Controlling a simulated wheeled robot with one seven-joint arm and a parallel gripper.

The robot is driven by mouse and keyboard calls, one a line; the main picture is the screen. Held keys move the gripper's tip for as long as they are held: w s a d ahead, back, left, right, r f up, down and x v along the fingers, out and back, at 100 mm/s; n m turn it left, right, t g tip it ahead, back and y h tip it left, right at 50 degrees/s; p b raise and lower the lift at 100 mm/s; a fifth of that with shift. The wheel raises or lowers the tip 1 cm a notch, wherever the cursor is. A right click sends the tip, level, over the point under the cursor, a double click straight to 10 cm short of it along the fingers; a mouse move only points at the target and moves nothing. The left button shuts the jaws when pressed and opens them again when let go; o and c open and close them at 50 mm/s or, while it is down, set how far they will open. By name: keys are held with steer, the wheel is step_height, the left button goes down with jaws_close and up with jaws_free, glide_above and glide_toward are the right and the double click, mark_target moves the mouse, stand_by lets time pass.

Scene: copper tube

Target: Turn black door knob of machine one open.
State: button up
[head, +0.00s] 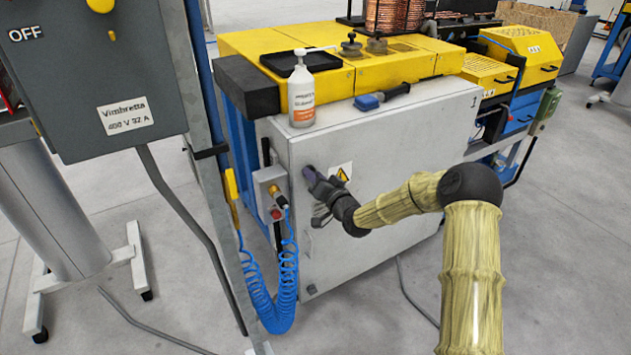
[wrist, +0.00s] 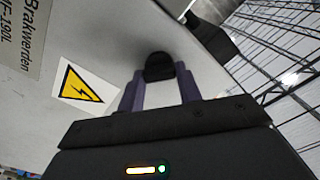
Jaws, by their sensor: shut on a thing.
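The machine's grey cabinet door (head: 400,150) is flat against the cabinet and carries a yellow warning triangle. The black door knob (wrist: 159,67) shows in the wrist view, between the two purple-grey fingers of my gripper (wrist: 160,80). My gripper is shut on the knob. In the head view my gripper (head: 316,182) reaches the door's left side, just left of the warning triangle (head: 344,171), and hides most of the knob.
A grey-red valve box (head: 270,190) with a coiled blue hose (head: 285,285) sits left of my gripper. A grey OFF switch box (head: 95,80) fills the left foreground.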

steer(key=m+b, duration=0.1)
steer(key=m, duration=0.4)
steer(key=m+b, duration=0.2)
steer(key=m, duration=0.3)
steer(key=shift+w+d+f, duration=0.1)
steer(key=shift+d+f, duration=0.05)
steer(key=shift+d, duration=0.05)
steer(key=shift+m, duration=0.3)
steer(key=o, duration=1)
steer(key=b+v, duration=0.1)
steer(key=v, duration=1.6)
steer(key=shift+d, duration=0.15)
